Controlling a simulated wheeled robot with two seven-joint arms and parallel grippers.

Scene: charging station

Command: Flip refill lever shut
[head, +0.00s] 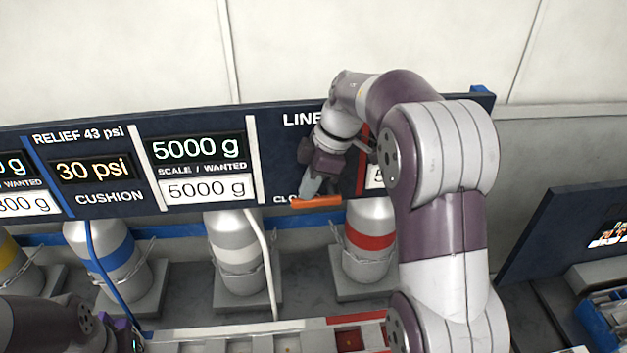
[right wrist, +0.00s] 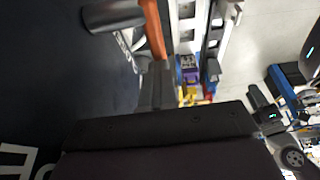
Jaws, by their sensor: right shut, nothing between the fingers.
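The refill lever, an orange bar (head: 316,201), lies about level at the lower edge of the dark panel, beside lettering that begins "CLO". In the right wrist view the orange bar (right wrist: 154,28) shows at the top, beside a grey cylinder (right wrist: 114,15). My right gripper (head: 309,192) is shut and empty, pointing down with its tips at the bar's left part. Its fingers (right wrist: 155,88) reach close to the bar; I cannot tell whether they touch. The lever's pivot is not clear. My left arm shows at the lower left; its gripper (head: 128,340) is partly cut off.
The panel (head: 100,200) carries displays reading 5000 g and 30 psi. Below it stand grey cylinders with blue, white (head: 236,255) and red (head: 370,241) bands, with hoses in front. A tray with compartments (head: 240,335) runs along the bottom. My right arm hides the panel's right part.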

